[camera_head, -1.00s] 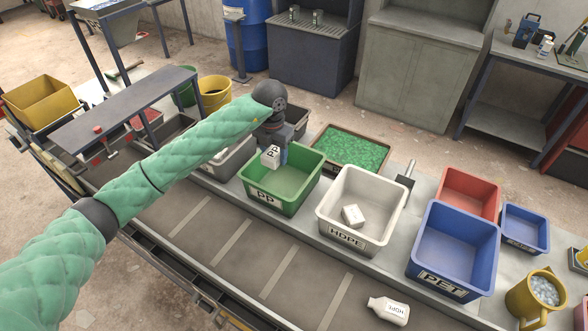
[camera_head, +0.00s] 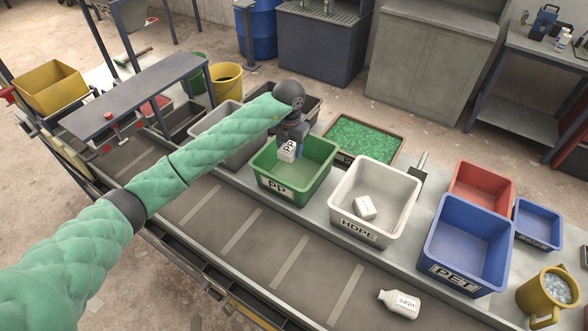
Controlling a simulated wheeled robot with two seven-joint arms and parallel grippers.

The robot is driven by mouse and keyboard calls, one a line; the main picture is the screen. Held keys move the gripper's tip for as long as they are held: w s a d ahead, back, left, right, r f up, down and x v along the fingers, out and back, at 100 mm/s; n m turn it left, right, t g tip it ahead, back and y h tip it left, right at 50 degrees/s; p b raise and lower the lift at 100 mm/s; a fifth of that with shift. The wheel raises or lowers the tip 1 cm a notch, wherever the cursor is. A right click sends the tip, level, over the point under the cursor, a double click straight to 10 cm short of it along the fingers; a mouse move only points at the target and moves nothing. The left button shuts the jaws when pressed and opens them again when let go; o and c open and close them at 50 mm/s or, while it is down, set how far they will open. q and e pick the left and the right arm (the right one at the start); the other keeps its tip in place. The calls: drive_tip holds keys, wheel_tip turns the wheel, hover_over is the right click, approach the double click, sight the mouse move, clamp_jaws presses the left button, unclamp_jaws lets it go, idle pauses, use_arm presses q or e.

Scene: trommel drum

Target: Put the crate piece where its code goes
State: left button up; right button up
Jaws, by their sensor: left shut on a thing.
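My left gripper (camera_head: 289,146) is shut on a small white piece (camera_head: 288,152) marked PP. It holds the piece over the back left part of the green crate (camera_head: 313,184), whose front label reads PP. The piece looks near or just below the crate's rim level; I cannot tell its exact height. The white crate (camera_head: 404,206) labelled HDPE stands to the right with a white block (camera_head: 365,208) inside. The blue crate (camera_head: 489,226) labelled PET is further right. My right gripper is not in view.
A white bottle (camera_head: 400,303) marked HDPE lies on the grey belt in front. A tray of green flakes (camera_head: 362,139) is behind the crates. A red bin (camera_head: 484,181), a small blue bin (camera_head: 540,218) and a yellow mug (camera_head: 545,296) are at the right.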

use_arm(q)
drive_tip(key=shift+f, duration=0.65)
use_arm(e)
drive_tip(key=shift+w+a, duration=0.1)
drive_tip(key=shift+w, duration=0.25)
use_arm(q)
drive_tip(key=o, duration=1.1)
drive_tip(key=shift+c, duration=0.2)
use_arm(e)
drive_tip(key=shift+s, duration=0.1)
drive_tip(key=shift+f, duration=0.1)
use_arm(q)
drive_tip(key=shift+r+b, duration=0.3)
wheel_tip(320, 180, up, 6)
drive_tip(key=b, duration=0.3)
drive_tip(key=shift+f, duration=0.1)
drive_tip(key=shift+r+b, duration=0.35)
drive_tip(key=shift+r, duration=0.35)
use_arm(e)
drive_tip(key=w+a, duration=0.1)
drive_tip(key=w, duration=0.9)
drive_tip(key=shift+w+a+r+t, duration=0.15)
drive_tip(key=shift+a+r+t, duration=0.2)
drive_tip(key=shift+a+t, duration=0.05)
